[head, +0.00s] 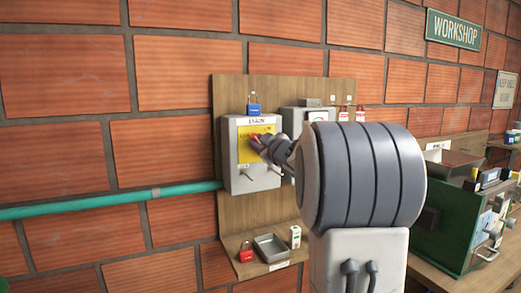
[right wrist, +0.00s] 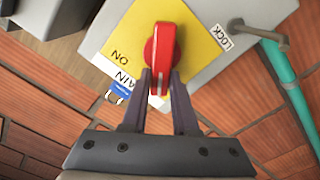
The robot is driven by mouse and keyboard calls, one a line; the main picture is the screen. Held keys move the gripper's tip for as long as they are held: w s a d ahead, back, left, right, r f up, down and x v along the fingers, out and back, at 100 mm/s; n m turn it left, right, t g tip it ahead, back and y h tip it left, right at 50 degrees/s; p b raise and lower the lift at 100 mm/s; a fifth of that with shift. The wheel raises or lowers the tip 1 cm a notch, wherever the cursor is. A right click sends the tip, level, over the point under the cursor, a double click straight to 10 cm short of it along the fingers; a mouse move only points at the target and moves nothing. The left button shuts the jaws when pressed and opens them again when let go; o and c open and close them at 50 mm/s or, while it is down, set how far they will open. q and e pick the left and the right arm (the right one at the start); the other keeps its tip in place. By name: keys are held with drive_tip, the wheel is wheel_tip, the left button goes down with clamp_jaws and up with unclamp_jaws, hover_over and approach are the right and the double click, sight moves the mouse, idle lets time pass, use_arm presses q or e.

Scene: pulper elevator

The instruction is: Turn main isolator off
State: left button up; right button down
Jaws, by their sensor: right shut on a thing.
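The main isolator (head: 238,178) is a grey box with a yellow plate, mounted on a wooden board on the brick wall. Its red handle (right wrist: 162,58) stands on the yellow plate (right wrist: 192,45), with "ON" and "LOCK" lettering near it in the right wrist view. My right gripper (right wrist: 160,82) is shut on the lower end of the red handle, one finger on each side. In the head view my right arm reaches the box, and the gripper (head: 258,141) hides part of the handle. My left gripper is not in view.
A blue padlock (head: 254,103) hangs above the isolator. A second grey box (head: 306,115) is beside it, partly behind my arm. A shelf below holds a red padlock (head: 246,252) and a metal tray (head: 271,248). A green pipe (head: 110,201) runs left. A green machine (head: 445,225) stands right.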

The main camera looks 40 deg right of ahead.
drive_tip(key=n+b, duration=0.2)
drive_tip(key=n, duration=0.1)
drive_tip(key=f+n+b, duration=0.1)
drive_tip(key=n+b, duration=0.1)
drive_tip(key=n, duration=0.2)
drive_tip(key=a+f+n+b, duration=0.1)
drive_tip(key=n+b, duration=0.2)
drive_tip(key=shift+w+f, duration=0.1)
drive_tip(key=shift+n, duration=0.4)
drive_tip(key=c, duration=0.7)
unclamp_jaws()
drive_tip(key=b+v, duration=0.1)
drive_tip(key=v, duration=0.9)
drive_tip(key=shift+s, duration=0.25)
